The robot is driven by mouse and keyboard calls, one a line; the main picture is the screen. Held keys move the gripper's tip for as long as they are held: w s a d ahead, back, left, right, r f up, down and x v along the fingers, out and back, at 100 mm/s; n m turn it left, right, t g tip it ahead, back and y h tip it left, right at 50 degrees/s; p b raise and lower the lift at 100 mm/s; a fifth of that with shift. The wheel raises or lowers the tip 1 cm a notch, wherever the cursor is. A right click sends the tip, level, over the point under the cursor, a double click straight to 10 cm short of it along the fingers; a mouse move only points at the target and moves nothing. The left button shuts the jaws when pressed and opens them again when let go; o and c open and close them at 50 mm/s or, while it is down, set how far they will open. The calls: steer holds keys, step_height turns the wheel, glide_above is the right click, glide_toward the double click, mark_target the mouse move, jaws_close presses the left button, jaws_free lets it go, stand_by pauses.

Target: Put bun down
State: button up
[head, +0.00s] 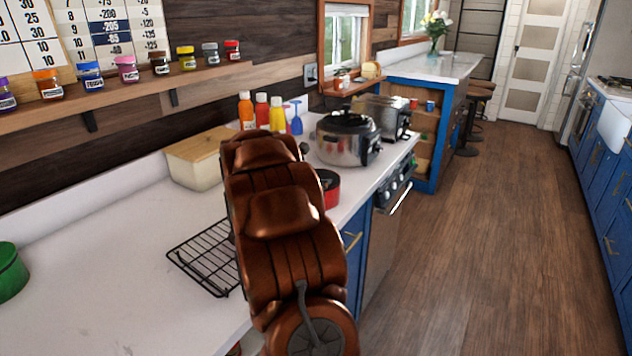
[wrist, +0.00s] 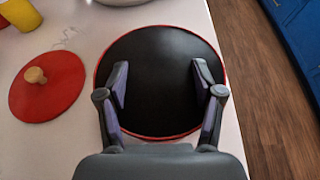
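My gripper (wrist: 161,84) is open in the wrist view, its two fingers apart with nothing seen between them. It is over a round red-rimmed pan (wrist: 158,60) with a black inside. The pan stands on the white counter, and its red side shows in the head view (head: 331,190), partly hidden by my arm. No bun shows in the pan or in my gripper. My gripper itself is hidden behind my brown arm in the head view.
A red lid (wrist: 47,87) with a wooden knob lies left of the pan. A black wire rack (head: 207,262), a cream bread box (head: 195,160), a steel cooker (head: 343,145) and several bottles stand on the counter. The counter's front left (head: 110,270) is clear.

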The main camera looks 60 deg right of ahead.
steer(key=shift+o, duration=1)
steer(key=shift+r, duration=0.15)
steer(key=r+p, duration=0.1)
steer(key=p, duration=0.2)
steer(key=shift+r, duration=0.2)
steer(key=shift+a+r+b, duration=0.1)
steer(key=shift+a+b, duration=0.7)
steer(key=shift+a, duration=0.4)
steer(key=b+v, duration=0.2)
steer(key=v, duration=0.7)
steer(key=shift+a+r, duration=0.2)
steer(key=shift+r, duration=0.05)
steer(key=shift+s, duration=0.15)
